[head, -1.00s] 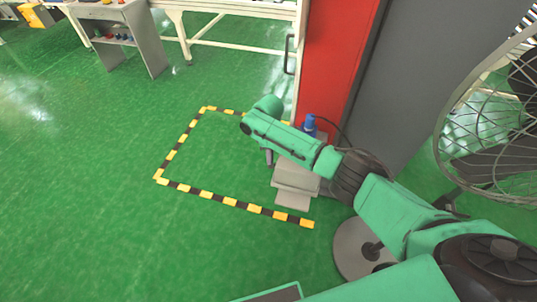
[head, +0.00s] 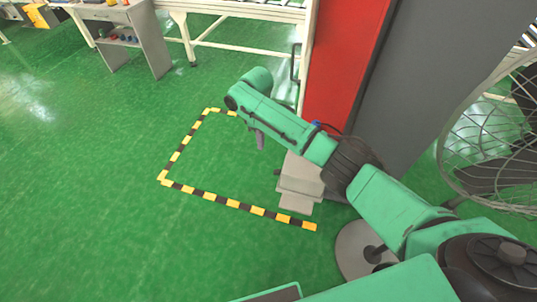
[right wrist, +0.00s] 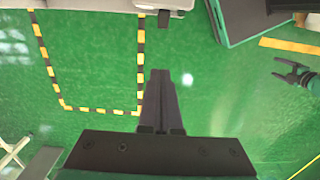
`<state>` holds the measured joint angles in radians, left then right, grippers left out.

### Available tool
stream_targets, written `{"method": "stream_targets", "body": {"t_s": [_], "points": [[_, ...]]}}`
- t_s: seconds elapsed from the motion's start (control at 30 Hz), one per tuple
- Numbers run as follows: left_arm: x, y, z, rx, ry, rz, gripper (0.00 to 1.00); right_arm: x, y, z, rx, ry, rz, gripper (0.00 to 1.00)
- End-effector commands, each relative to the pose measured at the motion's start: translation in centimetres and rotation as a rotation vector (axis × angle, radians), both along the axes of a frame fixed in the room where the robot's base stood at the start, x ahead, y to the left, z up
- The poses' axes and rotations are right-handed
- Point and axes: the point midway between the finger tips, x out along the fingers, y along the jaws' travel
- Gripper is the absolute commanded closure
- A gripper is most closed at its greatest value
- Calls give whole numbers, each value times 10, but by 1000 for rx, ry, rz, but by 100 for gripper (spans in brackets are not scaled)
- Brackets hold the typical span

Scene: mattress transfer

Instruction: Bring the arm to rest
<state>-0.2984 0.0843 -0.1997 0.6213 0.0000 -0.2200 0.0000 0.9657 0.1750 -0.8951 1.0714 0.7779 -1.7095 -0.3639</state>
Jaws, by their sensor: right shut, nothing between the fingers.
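My right arm reaches from the lower right across the head view, its forearm stretched out over the floor. My right gripper (head: 260,140) hangs below the arm's end, partly hidden by it. In the right wrist view its two dark fingers (right wrist: 160,100) lie together, shut with nothing between them, above bare green floor. My left gripper (right wrist: 285,72) shows at the right edge of the right wrist view, with its two dark fingers apart and empty. It is outside the head view.
A yellow-and-black taped outline (head: 220,200) lies on the green floor. A red and grey cabinet (head: 345,60) and a small pale machine (head: 298,180) stand close to my right arm. A caged fan (head: 495,140) is at right. A grey shelf stand (head: 125,40) is far left. The left floor is clear.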

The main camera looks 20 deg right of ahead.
Motion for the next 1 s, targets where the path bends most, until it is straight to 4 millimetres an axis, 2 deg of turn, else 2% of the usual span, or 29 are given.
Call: {"method": "stream_targets", "body": {"t_s": [0.03, 0.23, 0.7, 0.77, 0.87, 1.0], "points": [[-1, 0, -7, -1, 1, 0, 17, 3, 4, 5, 2, -4, 1, 100], [-3, -4, -11, -5, 4, 1, 17, 6, 11, 22, 0, 0, 1, 100], [-3, -4, -10, -5, 4, 1, 17, 6, 11, 22, 2, 1, 0, 100], [-3, -4, -10, -5, 4, 1, 17, 2, 15, 16, 12, 3, 3, 100], [-3, -4, -10, -5, 4, 1, 17, -19, 32, -10, 63, 4, 5, 100], [-2, -3, -10, -4, 4, 1, 17, -71, 56, -52, 197, -26, -74, 100]]}}
